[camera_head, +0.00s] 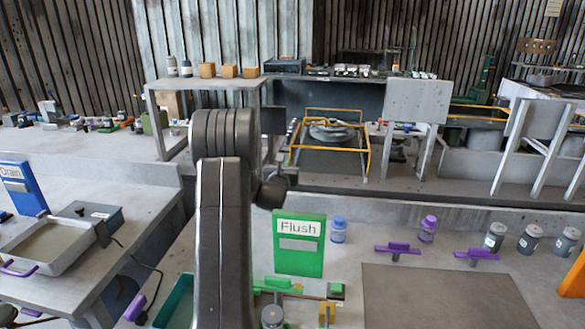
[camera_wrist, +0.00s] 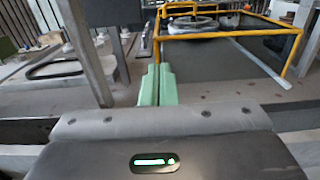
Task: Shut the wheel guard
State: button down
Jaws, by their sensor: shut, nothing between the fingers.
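The wheel guard, a yellow tubular frame (camera_head: 368,152), stands around a grey wheel (camera_head: 332,131) on the back bench in the head view. The frame's near bar (camera_wrist: 230,34) crosses the top of the wrist view, with the wheel (camera_wrist: 192,27) behind it. I cannot tell from these frames how far the guard is swung. My gripper (camera_wrist: 157,85) shows green fingers pressed together with nothing between them. In the wrist view the fingertips lie below and left of the near bar, apparently apart from it. In the head view my arm hides the gripper.
A grey post (camera_wrist: 85,50) stands left of my fingers in the wrist view. An upright grey panel (camera_head: 418,101) stands right of the guard. In front, a green Flush sign (camera_head: 299,255), several bottles and purple-handled parts occupy the near bench.

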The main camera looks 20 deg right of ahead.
jog(key=b, duration=0.5)
send_near(293, 157)
jog(key=p+x, duration=0.4)
jog(key=x, duration=0.2)
jog(key=shift+w+d+f+p, duration=0.1)
jog(key=shift+w+d+p, duration=0.2)
